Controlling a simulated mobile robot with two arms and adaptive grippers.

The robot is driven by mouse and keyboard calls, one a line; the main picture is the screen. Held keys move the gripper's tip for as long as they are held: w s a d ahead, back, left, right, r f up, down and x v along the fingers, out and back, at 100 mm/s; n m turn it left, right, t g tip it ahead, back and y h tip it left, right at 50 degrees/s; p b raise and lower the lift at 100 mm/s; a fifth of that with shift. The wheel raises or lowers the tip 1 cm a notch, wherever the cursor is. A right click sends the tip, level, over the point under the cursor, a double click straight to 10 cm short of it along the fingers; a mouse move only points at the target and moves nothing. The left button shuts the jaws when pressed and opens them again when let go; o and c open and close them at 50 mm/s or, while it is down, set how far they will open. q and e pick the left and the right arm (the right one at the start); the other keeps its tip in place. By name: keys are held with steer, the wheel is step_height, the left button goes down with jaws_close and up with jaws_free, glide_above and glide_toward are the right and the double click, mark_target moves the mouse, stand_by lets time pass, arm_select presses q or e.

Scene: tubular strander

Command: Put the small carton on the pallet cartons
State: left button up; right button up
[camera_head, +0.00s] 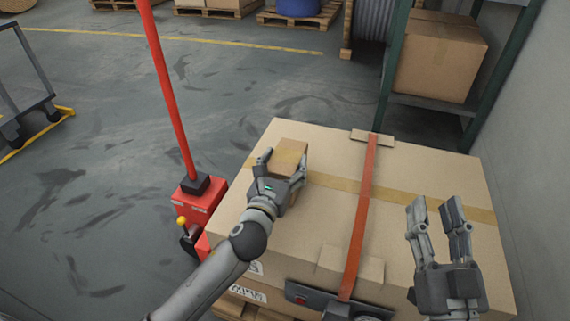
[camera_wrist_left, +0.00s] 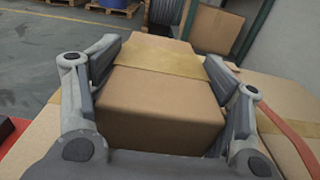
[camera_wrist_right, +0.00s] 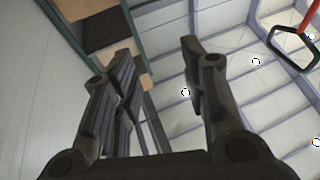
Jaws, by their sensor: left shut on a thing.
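The small carton (camera_head: 291,155) is a brown box with a tape strip, at the back left part of the pallet cartons (camera_head: 420,185). My left gripper (camera_head: 283,167) is shut on it, with a finger on each side; the left wrist view shows the carton (camera_wrist_left: 160,105) between the fingers. I cannot tell whether its underside touches the carton top. The pallet cartons form a wide block with tape and an orange strap (camera_head: 362,210). My right gripper (camera_head: 437,215) is open and empty, raised over the right part of the cartons with its fingers pointing up.
A red post and base (camera_head: 190,195) stand left of the cartons. A green shelf (camera_head: 440,105) with a larger box (camera_head: 437,57) is behind at right, by the wall. A cart (camera_head: 25,85) stands far left. The floor between is clear.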

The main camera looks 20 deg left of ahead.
arm_select(q)
steer(key=o, duration=0.9)
steer(key=shift+f, duration=0.1)
steer(key=o, duration=0.5)
steer(key=shift+o, duration=0.2)
steer(key=shift+s, duration=0.1)
